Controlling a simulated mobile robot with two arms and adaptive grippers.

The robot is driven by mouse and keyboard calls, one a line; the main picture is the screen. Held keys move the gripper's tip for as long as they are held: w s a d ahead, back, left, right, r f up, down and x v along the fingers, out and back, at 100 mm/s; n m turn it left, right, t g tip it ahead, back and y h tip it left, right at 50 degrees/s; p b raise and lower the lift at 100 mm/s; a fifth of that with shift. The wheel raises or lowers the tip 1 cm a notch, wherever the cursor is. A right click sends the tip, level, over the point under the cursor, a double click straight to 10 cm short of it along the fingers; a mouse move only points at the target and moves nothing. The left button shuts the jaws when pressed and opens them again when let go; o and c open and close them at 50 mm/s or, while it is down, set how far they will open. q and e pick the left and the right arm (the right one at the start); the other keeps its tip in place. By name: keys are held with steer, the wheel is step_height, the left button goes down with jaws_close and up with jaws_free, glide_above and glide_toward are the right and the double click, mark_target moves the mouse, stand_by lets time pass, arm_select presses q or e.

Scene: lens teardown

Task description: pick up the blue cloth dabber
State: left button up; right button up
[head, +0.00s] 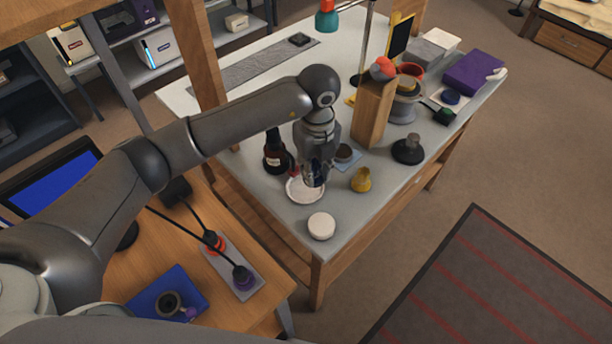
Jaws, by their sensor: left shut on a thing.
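My left gripper (314,180) points down over the near end of the grey worktable (352,228), just above the right side of a white dish (297,194). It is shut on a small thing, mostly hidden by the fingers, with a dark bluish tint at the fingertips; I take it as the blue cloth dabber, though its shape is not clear. I cannot tell whether it touches the dish. My right gripper is not in view.
A dark bottle (274,155) stands close left of the gripper. A yellow bulb-shaped piece (361,180) is to the right, a white round piece (321,226) nearer. A wooden block (371,112) and a black knobbed piece (408,150) stand beyond. The near right corner is clear.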

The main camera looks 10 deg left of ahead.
arm_select(q)
steer(key=s+d+r+b, duration=0.1)
steer(key=s+d+r, duration=0.1)
steer(key=d, duration=0.3)
steer(key=s+d+r+b, duration=0.1)
steer(key=s+d+r, duration=0.1)
steer(key=d+r, duration=0.3)
steer(key=shift+s+d, duration=0.25)
steer(key=shift+d, duration=0.05)
